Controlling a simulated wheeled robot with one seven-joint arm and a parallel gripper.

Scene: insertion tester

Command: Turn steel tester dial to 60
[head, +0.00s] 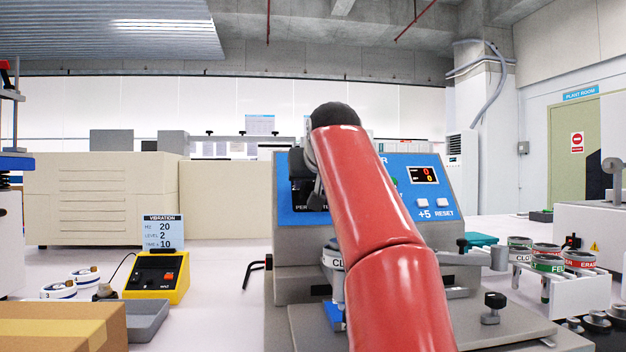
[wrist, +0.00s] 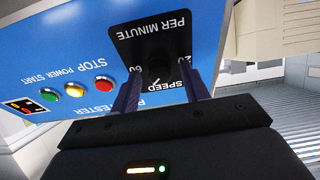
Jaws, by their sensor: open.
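The tester (head: 405,170) is a grey machine with a sloped blue panel; it fills much of the wrist view, upside down (wrist: 85,50). Its black speed plate (wrist: 150,30) reads SPEED and PER MINUTE, with 20 and 60 marked on opposite sides. The dark dial (wrist: 157,73) sits low on this plate; a small white mark shows near it, but I cannot read its setting surely. My gripper (wrist: 163,78) is open, one finger on each side of the dial. I cannot tell whether they touch it. In the head view my red arm hides most of the plate and the dial.
Stop, power and start buttons (wrist: 75,90) sit beside the plate. A display (head: 423,175) shows zeros above +5 and reset buttons. A yellow vibration box (head: 155,275) stands left. A cardboard box (head: 60,328) lies front left.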

